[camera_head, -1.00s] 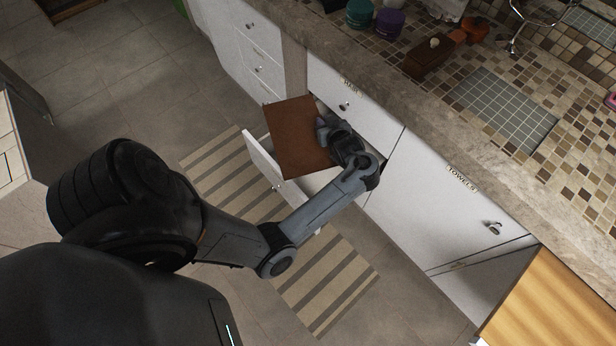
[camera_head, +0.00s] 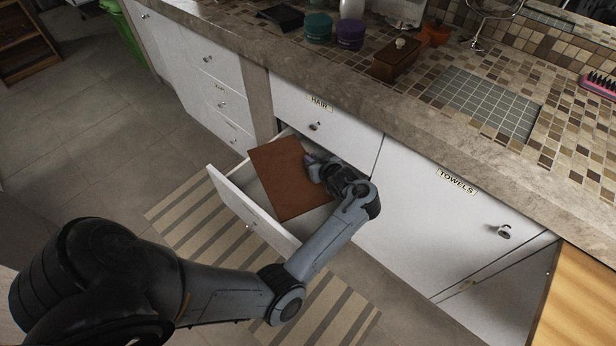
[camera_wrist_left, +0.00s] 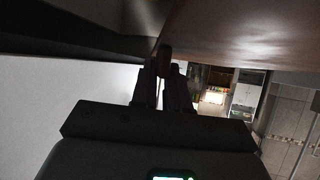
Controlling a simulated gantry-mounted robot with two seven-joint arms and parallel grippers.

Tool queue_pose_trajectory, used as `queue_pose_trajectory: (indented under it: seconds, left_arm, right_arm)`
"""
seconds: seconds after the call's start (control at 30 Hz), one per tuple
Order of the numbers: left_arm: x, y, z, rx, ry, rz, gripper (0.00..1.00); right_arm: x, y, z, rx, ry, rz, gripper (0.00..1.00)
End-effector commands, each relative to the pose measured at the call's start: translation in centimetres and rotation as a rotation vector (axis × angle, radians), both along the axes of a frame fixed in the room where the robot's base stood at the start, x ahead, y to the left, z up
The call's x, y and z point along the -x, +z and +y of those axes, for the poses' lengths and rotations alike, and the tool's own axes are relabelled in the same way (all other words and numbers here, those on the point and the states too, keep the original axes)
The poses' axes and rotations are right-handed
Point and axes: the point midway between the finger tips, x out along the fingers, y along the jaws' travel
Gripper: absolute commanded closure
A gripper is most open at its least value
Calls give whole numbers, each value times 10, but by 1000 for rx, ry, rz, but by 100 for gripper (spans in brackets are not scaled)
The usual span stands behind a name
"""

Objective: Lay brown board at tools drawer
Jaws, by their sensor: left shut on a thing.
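The brown board (camera_head: 287,178) is a flat rectangle in the head view, at the open drawer (camera_head: 252,211) under the one labelled HAIR. It covers much of the drawer's opening; whether it touches the drawer floor cannot be told. My left gripper (camera_head: 313,166) is shut on the board's right edge. In the left wrist view the fingers (camera_wrist_left: 166,75) are close together, with the board (camera_wrist_left: 235,30) overhead as a brown surface. My right gripper is not in view. No label shows on the open drawer's front.
The HAIR drawer (camera_head: 313,113) is closed just above the open one. The TOWELS door (camera_head: 440,215) is closed to the right. A striped rug (camera_head: 190,220) lies below. The counter holds a brown box (camera_head: 397,60) and jars (camera_head: 350,34).

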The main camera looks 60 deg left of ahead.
Motion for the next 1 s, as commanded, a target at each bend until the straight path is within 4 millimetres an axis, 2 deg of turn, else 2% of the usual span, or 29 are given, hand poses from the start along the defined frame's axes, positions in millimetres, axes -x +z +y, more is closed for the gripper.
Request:
queue_pose_trajectory:
  seconds: [0.4, 0.93, 0.97, 1.0]
  left_arm:
    - [0, -44, 0, 0, 0, 1, 100]
    - [0, -50, 0, 0, -1, 0, 100]
    - [0, -49, 0, 0, -1, 0, 81]
    - [0, -49, 0, 0, -1, 0, 75]
  right_arm:
    - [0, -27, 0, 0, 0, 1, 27]
    - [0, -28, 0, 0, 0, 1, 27]
    - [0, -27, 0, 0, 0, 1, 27]
    - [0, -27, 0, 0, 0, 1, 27]
